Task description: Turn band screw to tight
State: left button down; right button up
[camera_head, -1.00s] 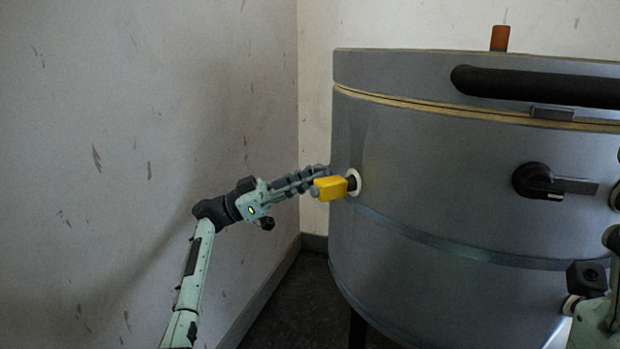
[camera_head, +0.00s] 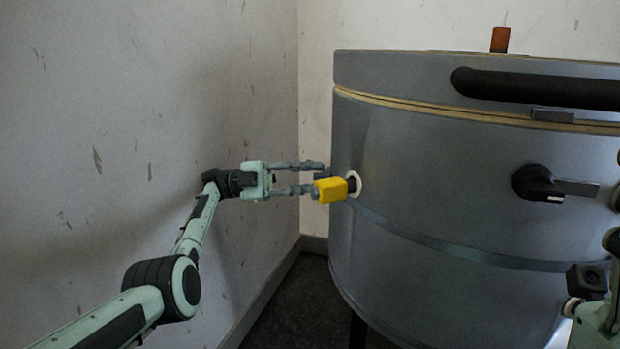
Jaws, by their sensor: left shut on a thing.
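The big grey drum-shaped kiln (camera_head: 430,190) fills the right half of the head view. My left gripper (camera_head: 322,174) is at its left edge, with its two fingers one above the other.
A black switch (camera_head: 535,181) is on the kiln front, and a long black handle (camera_head: 530,89) is on the lid. An orange piece (camera_head: 500,40) stands on top. The scuffed wall (camera_head: 130,120) is close at left. Dark floor shows below.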

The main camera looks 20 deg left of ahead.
pick_arm(q)
jog(key=m+y, duration=0.1)
jog(key=m, duration=0.1)
jog(key=m+g, duration=0.1)
jog(key=m, duration=0.2)
jog(key=shift+r+y, duration=0.1)
jog(key=shift+y, duration=0.3)
jog(key=shift+w+m, duration=0.1)
jog(key=shift+m, duration=0.2)
jog(key=c, duration=1.6)
grip_release()
jog(key=shift+d, duration=0.1)
